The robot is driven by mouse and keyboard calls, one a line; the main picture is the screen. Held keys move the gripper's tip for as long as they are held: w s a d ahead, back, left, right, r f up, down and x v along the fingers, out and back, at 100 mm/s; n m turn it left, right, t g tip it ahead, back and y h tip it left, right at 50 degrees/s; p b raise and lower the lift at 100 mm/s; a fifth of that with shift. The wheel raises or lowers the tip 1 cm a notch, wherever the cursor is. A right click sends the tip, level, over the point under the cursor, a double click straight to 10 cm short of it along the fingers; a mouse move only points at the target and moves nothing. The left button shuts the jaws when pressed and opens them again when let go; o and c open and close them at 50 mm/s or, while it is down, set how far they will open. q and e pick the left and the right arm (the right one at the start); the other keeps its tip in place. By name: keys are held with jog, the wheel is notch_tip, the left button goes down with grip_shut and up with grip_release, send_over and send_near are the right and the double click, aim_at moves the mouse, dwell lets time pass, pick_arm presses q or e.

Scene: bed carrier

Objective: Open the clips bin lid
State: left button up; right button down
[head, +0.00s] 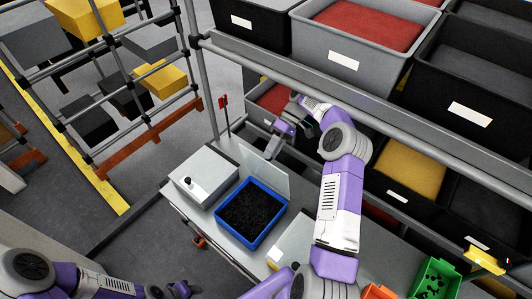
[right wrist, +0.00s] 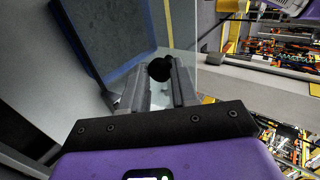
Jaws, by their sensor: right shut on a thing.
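The clips bin (head: 232,237) is a blue box on the grey bench, filled with small black clips (head: 250,212). Its clear lid (head: 268,176) stands raised, tilted up along the bin's back edge, and the clips lie uncovered. My right gripper (head: 273,150) is at the lid's upper edge. In the right wrist view my right gripper (right wrist: 158,92) is shut on the lid, with a round black knob (right wrist: 160,69) between its fingers. The see-through panel of the lid (right wrist: 182,25) extends beyond them. My left gripper (head: 182,291) is low at the bottom edge, away from the bin; its jaws are too small to read.
A grey lidded box (head: 207,168) stands left of the clips bin. A pale-topped box (head: 291,243) stands to its right. Green (head: 436,277) and orange (head: 377,292) bins are at lower right. Shelf rails (head: 330,86) and large grey bins (head: 350,62) rise close behind my right arm.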

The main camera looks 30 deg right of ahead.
jog(key=shift+s+d+f, duration=0.15)
jog(key=shift+f, duration=0.3)
jog(key=shift+s+d+f, duration=0.1)
jog(key=shift+d+f, duration=0.05)
jog(key=shift+f, duration=0.25)
jog(key=c, duration=1.3)
grip_release()
jog(key=o, duration=0.5)
jog(key=shift+w+d, duration=0.15)
jog(key=shift+w, duration=0.1)
jog(key=shift+c, duration=0.2)
jog(key=shift+r, duration=0.1)
jog(key=shift+a, duration=0.2)
